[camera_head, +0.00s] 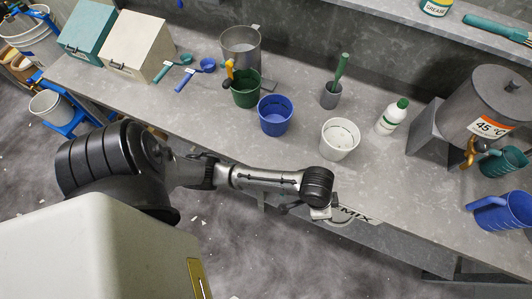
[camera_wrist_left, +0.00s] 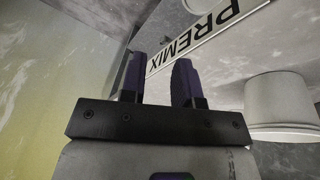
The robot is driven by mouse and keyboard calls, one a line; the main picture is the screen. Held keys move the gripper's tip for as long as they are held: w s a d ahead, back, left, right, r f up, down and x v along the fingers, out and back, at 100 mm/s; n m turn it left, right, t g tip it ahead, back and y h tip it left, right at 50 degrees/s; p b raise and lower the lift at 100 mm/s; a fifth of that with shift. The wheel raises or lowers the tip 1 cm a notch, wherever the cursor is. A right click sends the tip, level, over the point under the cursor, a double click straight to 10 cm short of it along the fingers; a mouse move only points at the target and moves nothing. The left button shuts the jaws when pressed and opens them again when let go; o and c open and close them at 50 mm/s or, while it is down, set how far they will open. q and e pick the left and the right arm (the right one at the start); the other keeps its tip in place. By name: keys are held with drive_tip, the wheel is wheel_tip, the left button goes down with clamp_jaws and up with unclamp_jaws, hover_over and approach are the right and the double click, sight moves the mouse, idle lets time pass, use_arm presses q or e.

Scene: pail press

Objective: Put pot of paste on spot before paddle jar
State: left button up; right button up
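The paddle jar (camera_head: 331,95) is a small grey jar on the bench with a green-handled paddle (camera_head: 342,68) standing in it. A small tub labelled GREASE (camera_head: 437,6) sits on the upper shelf at the top right, cut by the frame edge; I cannot tell whether it is the pot of paste. A white pail (camera_head: 339,140) stands on the bench in front of the paddle jar; a white vessel (camera_wrist_left: 277,98) shows in the left wrist view. My left gripper (camera_head: 321,213) is at the bench's front edge, its fingers (camera_wrist_left: 160,82) apart and empty. My right gripper is out of view.
Blue pail (camera_head: 275,116), green pail (camera_head: 245,90) and metal pot (camera_head: 240,45) stand left of the jar. A white bottle (camera_head: 392,117) and heated tank (camera_head: 486,108) stand right. The PREMIX sign (camera_wrist_left: 195,38) is near my left gripper.

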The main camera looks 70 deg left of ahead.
use_arm(q)
drive_tip(key=s+a+n+y, duration=0.1)
drive_tip(key=s+a, duration=0.2)
drive_tip(key=s, duration=0.5)
drive_tip(key=s+a+n+t+y, duration=0.1)
drive_tip(key=s+a, duration=0.3)
drive_tip(key=s, duration=0.4)
drive_tip(key=shift+a, duration=0.2)
